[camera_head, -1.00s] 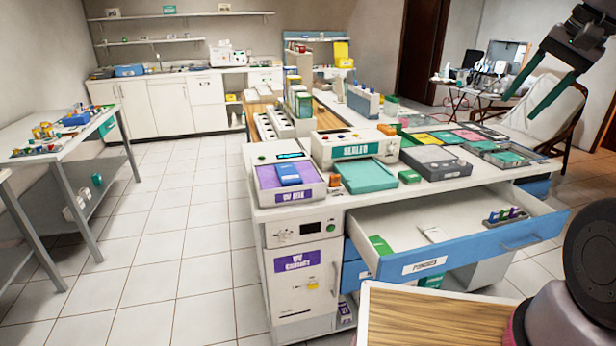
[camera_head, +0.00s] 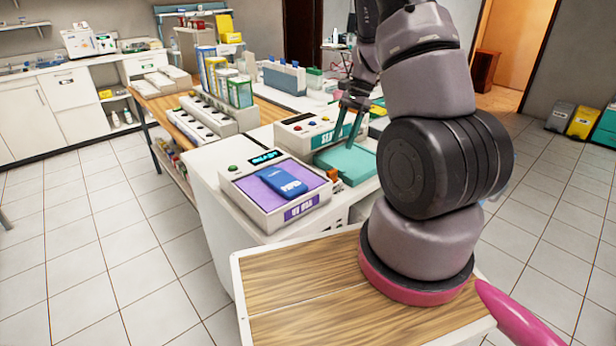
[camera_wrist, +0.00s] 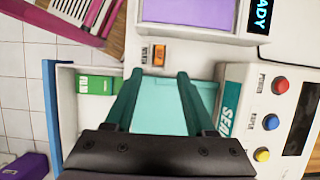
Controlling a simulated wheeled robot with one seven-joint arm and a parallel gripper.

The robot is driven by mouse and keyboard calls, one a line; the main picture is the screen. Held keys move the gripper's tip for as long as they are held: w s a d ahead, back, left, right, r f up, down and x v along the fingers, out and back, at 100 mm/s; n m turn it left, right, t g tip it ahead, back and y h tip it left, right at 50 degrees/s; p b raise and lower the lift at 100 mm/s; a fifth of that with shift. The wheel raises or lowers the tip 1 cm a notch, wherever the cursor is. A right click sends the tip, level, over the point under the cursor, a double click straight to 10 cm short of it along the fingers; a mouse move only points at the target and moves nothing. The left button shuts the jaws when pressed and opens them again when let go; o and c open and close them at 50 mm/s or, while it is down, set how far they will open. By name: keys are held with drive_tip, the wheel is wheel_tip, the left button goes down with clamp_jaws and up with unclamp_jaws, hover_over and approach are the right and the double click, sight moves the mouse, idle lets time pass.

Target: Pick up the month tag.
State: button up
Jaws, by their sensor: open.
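No thing in view is plainly readable as the month tag. A small orange block (camera_wrist: 160,54) lies just beyond my fingertips in the wrist view, between the purple pad and the teal surface; its lettering is too small to read. It also shows in the head view (camera_head: 333,175), at the counter's front edge beside the sealer. My gripper (camera_wrist: 157,74) is open and empty, its two dark green fingers pointing at the orange block over the teal surface. In the head view my gripper (camera_head: 347,138) hangs above the sealer's teal surface, partly hidden by my arm.
The sealer (camera_wrist: 272,105) with coloured buttons stands right of my gripper in the wrist view. The purple-topped device (camera_head: 262,190) with a blue pouch (camera_head: 280,181) stands left of the orange block. An open drawer holds a green box (camera_wrist: 97,85).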

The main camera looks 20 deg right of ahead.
hover_over(332, 170)
drive_tip(key=w+d, duration=0.1)
drive_tip(key=d, duration=0.1)
wheel_tip(332, 170, down, 5)
drive_tip(key=shift+a+r, duration=0.15)
drive_tip(key=shift+r, duration=0.05)
drive_tip(key=shift+x, duration=2.9)
drive_tip(key=shift+s, duration=0.15)
clamp_jaws()
